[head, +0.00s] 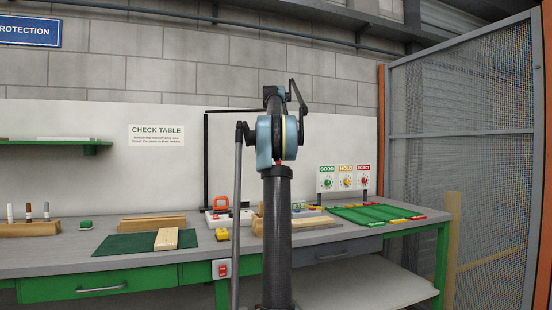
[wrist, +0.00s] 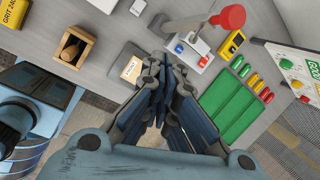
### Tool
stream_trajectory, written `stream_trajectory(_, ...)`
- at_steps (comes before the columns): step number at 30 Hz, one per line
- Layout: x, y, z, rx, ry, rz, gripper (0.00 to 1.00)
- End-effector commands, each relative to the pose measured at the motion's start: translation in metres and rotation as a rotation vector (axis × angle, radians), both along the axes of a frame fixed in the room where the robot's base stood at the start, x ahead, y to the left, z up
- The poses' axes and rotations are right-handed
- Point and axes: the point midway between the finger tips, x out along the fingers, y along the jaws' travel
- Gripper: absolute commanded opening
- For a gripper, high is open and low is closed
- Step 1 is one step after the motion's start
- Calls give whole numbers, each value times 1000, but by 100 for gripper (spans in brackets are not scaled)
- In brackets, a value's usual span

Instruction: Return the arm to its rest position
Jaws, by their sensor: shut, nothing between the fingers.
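My gripper (wrist: 168,84) shows in the wrist view with its dark fingers drawn together and nothing between them. It hangs above the grey table (wrist: 118,27), with a green tray (wrist: 228,106) to its right and a pale labelled block (wrist: 131,68) to its left. In the head view my arm (head: 277,140) stands upright in front of the table, its upper links folded near the top of the column. I cannot make out the gripper's fingers in the head view.
In the head view, a wooden block (head: 166,239) lies on a dark green mat (head: 115,244) at the left. Green trays (head: 372,214) lie at the right, before the GOOD/HOLD/REJECT panel (head: 345,179). A mesh fence (head: 465,150) stands at the right. A red-knobbed device (wrist: 230,17) rises near the gripper.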

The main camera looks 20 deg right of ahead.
Motion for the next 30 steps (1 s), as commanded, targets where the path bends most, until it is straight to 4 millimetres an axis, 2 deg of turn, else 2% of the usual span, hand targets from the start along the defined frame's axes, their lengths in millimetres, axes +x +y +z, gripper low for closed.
stream_trajectory(7,-5,3,0,-1,1,6,0)
stream_trajectory(11,-15,13,-4,-13,10,69,0)
stream_trajectory(20,-78,63,-36,-89,65,459,0)
stream_trajectory(30,-166,118,-98,-185,121,941,0)
